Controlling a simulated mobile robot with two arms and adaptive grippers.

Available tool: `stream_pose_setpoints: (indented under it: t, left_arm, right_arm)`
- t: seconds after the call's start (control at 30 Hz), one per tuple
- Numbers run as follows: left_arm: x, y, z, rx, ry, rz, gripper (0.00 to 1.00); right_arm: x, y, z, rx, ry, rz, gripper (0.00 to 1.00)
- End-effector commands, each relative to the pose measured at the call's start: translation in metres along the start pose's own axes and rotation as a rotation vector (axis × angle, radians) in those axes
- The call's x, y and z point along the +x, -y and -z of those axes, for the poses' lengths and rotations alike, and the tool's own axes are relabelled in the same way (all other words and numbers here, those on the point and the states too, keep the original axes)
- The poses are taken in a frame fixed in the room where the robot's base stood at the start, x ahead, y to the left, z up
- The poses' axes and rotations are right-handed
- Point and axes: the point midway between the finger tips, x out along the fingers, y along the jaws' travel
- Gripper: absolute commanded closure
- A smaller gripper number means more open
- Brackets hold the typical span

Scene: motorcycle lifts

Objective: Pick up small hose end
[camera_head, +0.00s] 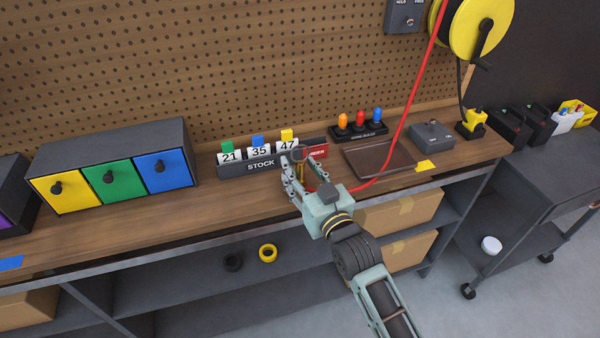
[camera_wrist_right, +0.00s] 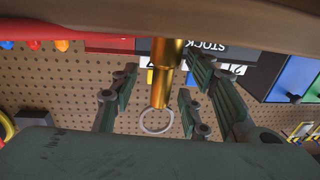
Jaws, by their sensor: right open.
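The small hose end is a brass fitting (camera_wrist_right: 165,72), seen large in the right wrist view between the spread finger links of my right gripper. In the head view a small piece of its brass colour (camera_head: 301,173) shows among the fingers. My right gripper (camera_head: 297,172) is open over the front of the bench, by the stock holder. I cannot tell whether any finger touches the brass. The red hose (camera_head: 399,130) hangs from the yellow reel and runs down behind my right gripper, which hides where it ends. My left gripper is not in view.
On the wooden bench (camera_head: 120,226) stand the stock holder (camera_head: 262,165), a brown tray (camera_head: 378,158), a rack of coloured-topped items (camera_head: 358,131) and a drawer unit (camera_head: 110,150). A thin ring (camera_wrist_right: 156,121) shows beyond the brass. The bench front left of the gripper is clear.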

Motion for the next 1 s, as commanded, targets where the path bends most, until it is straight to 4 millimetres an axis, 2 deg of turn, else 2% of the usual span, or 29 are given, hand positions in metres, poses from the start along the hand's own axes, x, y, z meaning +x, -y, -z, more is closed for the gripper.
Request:
stream_pose_setpoints:
  t: [0.27, 0.73, 1.0]
  left_arm:
    - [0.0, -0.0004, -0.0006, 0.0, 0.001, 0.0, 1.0]
    - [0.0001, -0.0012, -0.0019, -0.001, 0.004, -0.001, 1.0]
    - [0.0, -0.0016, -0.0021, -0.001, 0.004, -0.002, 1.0]
  right_arm:
    - [0.0029, 0.0002, -0.0006, 0.0, 0.001, 0.0, 0.58]
    - [0.0025, 0.0, -0.0008, 0.0, 0.002, 0.0, 0.99]
    - [0.0026, -0.0001, 0.0001, 0.0, 0.0, 0.0, 1.0]
